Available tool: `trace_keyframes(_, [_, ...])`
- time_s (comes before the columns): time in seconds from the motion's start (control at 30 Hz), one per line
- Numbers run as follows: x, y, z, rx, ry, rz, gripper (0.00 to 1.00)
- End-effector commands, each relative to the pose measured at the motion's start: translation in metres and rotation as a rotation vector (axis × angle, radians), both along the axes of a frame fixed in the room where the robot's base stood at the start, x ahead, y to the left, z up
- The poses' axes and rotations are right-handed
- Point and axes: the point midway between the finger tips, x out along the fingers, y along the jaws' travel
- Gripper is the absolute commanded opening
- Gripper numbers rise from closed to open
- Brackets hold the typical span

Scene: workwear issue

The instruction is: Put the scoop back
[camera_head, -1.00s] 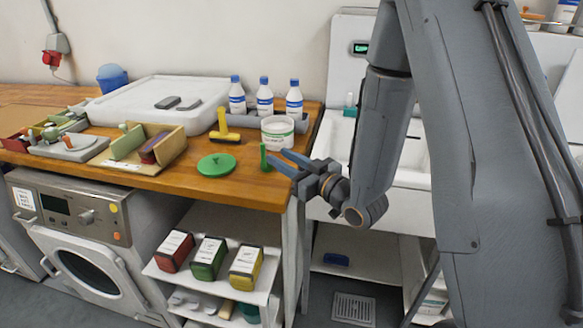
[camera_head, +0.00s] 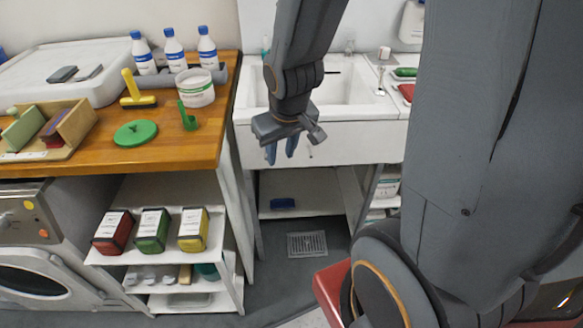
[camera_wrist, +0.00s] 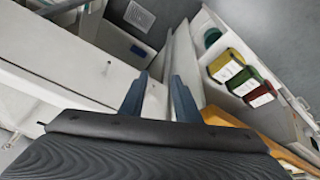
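A green upright piece (camera_head: 188,119), which looks like the scoop, stands on the wooden worktop near its right edge. It is just in front of an open white tub (camera_head: 196,95) with a green-banded label. A round green lid (camera_head: 135,133) with a knob lies to their left. My gripper (camera_head: 281,153) is right of the worktop, in front of the sink, with its blue fingers pointing down. In the wrist view my gripper (camera_wrist: 158,97) has its fingers apart with nothing between them. The scoop does not show in the wrist view.
A yellow-handled brush (camera_head: 136,92) and several white bottles (camera_head: 174,52) stand behind the lid. The white sink (camera_head: 330,128) is at the right. Red, green and yellow boxes (camera_head: 152,231) sit on the shelf below the worktop; they also show in the wrist view (camera_wrist: 243,78).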

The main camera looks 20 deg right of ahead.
Motion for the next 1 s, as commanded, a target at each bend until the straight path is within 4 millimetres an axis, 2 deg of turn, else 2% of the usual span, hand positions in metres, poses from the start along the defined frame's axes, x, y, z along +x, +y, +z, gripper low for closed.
trace_keyframes(0.03, [-0.018, 0.001, 0.005, 0.007, 0.055, -0.025, 0.29])
trace_keyframes(0.1, [-0.041, 0.002, 0.009, 0.018, 0.13, -0.055, 0.29])
trace_keyframes(0.2, [-0.063, 0.006, 0.013, 0.031, 0.202, -0.082, 0.29])
trace_keyframes(0.3, [-0.075, 0.005, 0.016, 0.038, 0.239, -0.093, 0.29])
trace_keyframes(1.0, [-0.076, 0.006, 0.016, 0.041, 0.246, -0.096, 0.29])
